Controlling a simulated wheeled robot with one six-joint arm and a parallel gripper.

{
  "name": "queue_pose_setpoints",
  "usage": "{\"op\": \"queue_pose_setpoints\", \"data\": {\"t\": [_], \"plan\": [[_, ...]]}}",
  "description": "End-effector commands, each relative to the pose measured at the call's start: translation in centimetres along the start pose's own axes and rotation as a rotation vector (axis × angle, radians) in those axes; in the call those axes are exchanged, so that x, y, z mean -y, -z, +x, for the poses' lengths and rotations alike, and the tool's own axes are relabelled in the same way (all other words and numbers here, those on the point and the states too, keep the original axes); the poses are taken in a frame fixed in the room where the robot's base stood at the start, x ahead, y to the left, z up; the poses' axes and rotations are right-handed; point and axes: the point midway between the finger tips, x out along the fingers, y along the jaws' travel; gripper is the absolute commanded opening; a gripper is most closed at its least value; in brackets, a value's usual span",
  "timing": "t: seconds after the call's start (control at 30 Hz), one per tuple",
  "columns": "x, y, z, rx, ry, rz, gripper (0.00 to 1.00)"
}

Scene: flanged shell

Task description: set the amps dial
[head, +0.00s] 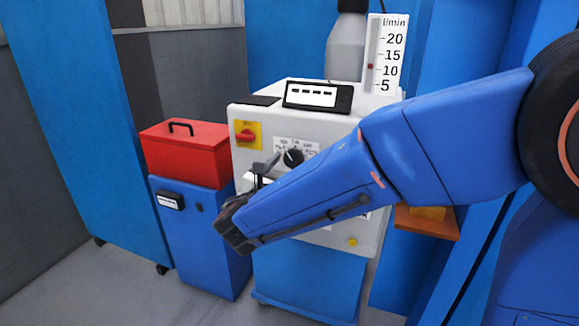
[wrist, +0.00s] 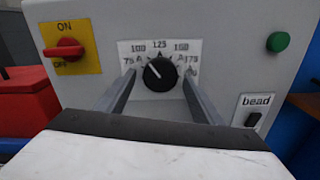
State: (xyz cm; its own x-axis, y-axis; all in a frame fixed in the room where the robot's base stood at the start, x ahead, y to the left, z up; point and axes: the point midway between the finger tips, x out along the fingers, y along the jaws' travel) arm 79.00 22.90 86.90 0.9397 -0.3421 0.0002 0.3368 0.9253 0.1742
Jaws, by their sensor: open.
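The amps dial (wrist: 160,74) is a round black knob on a white scale plate, on the front of a pale grey machine. In the wrist view its white mark points up and to the left, toward the 100 side of the scale. In the head view the dial (head: 293,157) shows just above my arm. My gripper (wrist: 160,92) is open, with one finger low on each side of the dial. I cannot tell whether either finger touches it. In the head view my gripper (head: 262,170) is in front of the machine, left of the dial, partly hidden by my wrist.
A red switch (wrist: 67,49) on a yellow ON/OFF plate is left of the dial. A green button (wrist: 278,42) and a bead rocker switch (wrist: 253,119) are right. A red toolbox (head: 185,152) stands on a blue cabinet at left. A flow gauge (head: 385,55) rises behind the machine.

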Motion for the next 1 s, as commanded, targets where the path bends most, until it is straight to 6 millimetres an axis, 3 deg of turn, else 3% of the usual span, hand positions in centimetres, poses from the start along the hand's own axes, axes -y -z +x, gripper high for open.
{"op": "queue_pose_setpoints", "data": {"t": [0.27, 0.47, 0.77, 1.0], "plan": [[-0.01, 0.02, 0.11, 0.000, -0.001, 0.000, 0.61], [-0.01, 0.03, 0.10, 0.000, -0.001, -0.001, 0.20], [-0.03, 0.04, 0.09, 0.000, -0.001, 0.027, 0.20], [-0.10, 0.04, 0.08, -0.001, -0.001, 0.153, 0.20]]}}
